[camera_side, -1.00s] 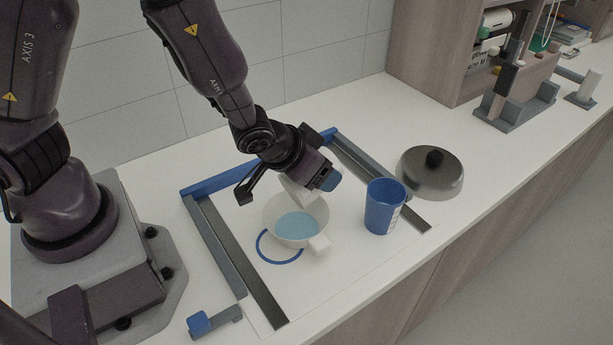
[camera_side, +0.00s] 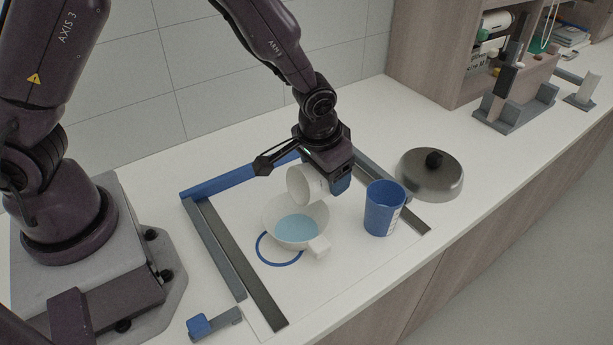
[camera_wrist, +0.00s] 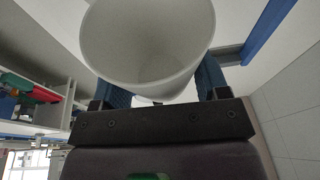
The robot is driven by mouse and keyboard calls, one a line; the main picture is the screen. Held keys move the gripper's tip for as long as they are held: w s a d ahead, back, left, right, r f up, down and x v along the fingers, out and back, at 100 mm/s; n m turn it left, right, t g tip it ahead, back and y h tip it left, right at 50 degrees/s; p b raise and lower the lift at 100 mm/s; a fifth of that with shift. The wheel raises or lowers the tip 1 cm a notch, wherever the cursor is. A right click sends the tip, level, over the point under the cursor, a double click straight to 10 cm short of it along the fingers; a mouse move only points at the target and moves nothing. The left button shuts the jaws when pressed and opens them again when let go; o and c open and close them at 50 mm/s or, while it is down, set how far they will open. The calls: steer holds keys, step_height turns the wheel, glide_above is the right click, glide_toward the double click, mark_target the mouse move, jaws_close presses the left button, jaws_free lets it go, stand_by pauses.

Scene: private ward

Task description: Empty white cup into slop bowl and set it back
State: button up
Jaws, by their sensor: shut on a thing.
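The white cup (camera_side: 304,185) is tilted on its side, its mouth facing left, just above and behind the slop bowl. My gripper (camera_side: 325,180) is shut on the white cup and holds it off the counter. In the wrist view, the cup (camera_wrist: 150,45) fills the space between my fingers and its visible inside looks empty. The white slop bowl (camera_side: 277,235) holds blue liquid and has a handle at its lower right. It stands partly over a blue ring (camera_side: 262,254) marked on the counter.
A blue measuring cup (camera_side: 382,210) stands to the right of the bowl. A metal lid with a black knob (camera_side: 430,176) lies farther right. Blue and grey rails (camera_side: 218,245) frame the work area. A small blue-and-grey block (camera_side: 210,323) sits at front left. The counter's front left is mostly clear.

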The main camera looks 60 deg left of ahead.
steer(key=shift+w+f+g, duration=0.2)
steer(key=shift+w+g, duration=0.05)
steer(key=shift+g, duration=0.25)
steer(key=shift+w+g, duration=0.1)
steer(key=shift+g, duration=0.4)
steer(key=g, duration=0.4)
steer(key=shift+w+r, duration=0.2)
steer(key=g, duration=0.3)
steer(key=shift+s+f+g, duration=0.25)
steer(key=shift+f+g, duration=0.15)
steer(key=shift+s+g, duration=0.15)
steer(key=shift+g, duration=0.65)
steer(key=shift+f, duration=0.1)
